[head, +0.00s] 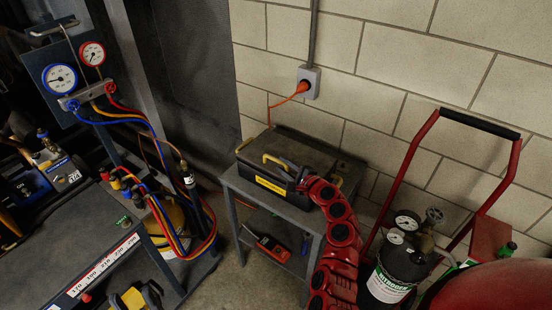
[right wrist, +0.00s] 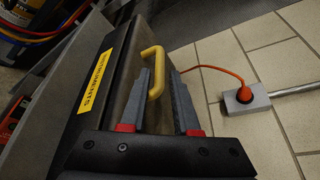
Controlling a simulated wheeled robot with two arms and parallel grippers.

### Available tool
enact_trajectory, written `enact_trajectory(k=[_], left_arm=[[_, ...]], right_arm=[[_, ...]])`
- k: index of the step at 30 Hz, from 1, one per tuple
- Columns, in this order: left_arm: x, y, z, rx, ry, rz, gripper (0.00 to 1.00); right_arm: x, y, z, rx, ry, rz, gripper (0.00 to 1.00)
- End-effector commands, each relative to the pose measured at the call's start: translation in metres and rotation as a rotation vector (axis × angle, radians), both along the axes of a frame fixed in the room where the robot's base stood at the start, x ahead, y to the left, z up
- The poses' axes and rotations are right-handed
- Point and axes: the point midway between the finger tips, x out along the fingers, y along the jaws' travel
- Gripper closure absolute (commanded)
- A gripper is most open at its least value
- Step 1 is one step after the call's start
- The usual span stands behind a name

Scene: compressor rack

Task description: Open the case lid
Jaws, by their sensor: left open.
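The black case (head: 318,152) sits on a small grey stand by the wall, and its lid looks shut. A yellow handle (head: 278,160) is on the case, with a yellow label (head: 270,184) on its front. In the right wrist view the handle (right wrist: 158,62) lies between the fingertips in the picture, and the label (right wrist: 95,82) reads "INSTRUMENTS". My right gripper (head: 287,168), on the red arm, is at the handle; its grey fingers (right wrist: 160,85) stand apart. I cannot tell whether they touch the handle. My left gripper is not seen.
The stand (head: 230,178) has a lower shelf with an orange meter (head: 272,248). An orange plug (head: 302,87) sits in a wall outlet behind the case. A nitrogen cylinder (head: 395,275) on a red cart stands right. A gauge manifold (head: 85,95) and hoses are left.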

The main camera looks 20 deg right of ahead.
Motion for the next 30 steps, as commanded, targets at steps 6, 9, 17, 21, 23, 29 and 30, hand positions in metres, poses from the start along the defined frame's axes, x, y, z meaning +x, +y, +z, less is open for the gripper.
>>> enact_trajectory(k=[6,9,17,21,23,29,30], left_arm=[[0.0,0.0,0.004,0.0,0.0,0.0,0.5],[0.0,0.0,0.005,0.0,0.0,0.0,0.5],[0.0,0.0,0.005,0.0,0.0,0.0,0.5],[0.0,0.0,0.005,0.0,0.0,0.0,0.5],[0.0,0.0,0.005,0.0,0.0,0.0,0.5],[0.0,0.0,0.005,0.0,0.0,0.0,0.5],[0.0,0.0,0.005,0.0,0.0,0.0,0.5]], right_arm=[[0.028,0.009,-0.006,-0.001,0.001,0.003,0.7],[0.037,0.012,-0.009,0.002,0.003,0.002,0.7],[0.046,0.014,-0.011,0.0,0.001,0.0,0.7],[0.047,0.014,-0.012,0.0,0.002,-0.001,0.7],[0.046,0.014,-0.012,0.001,0.001,-0.001,0.7],[0.046,0.014,-0.012,0.0,0.002,-0.001,0.99],[0.046,0.014,-0.012,0.0,0.002,-0.001,1.0]])
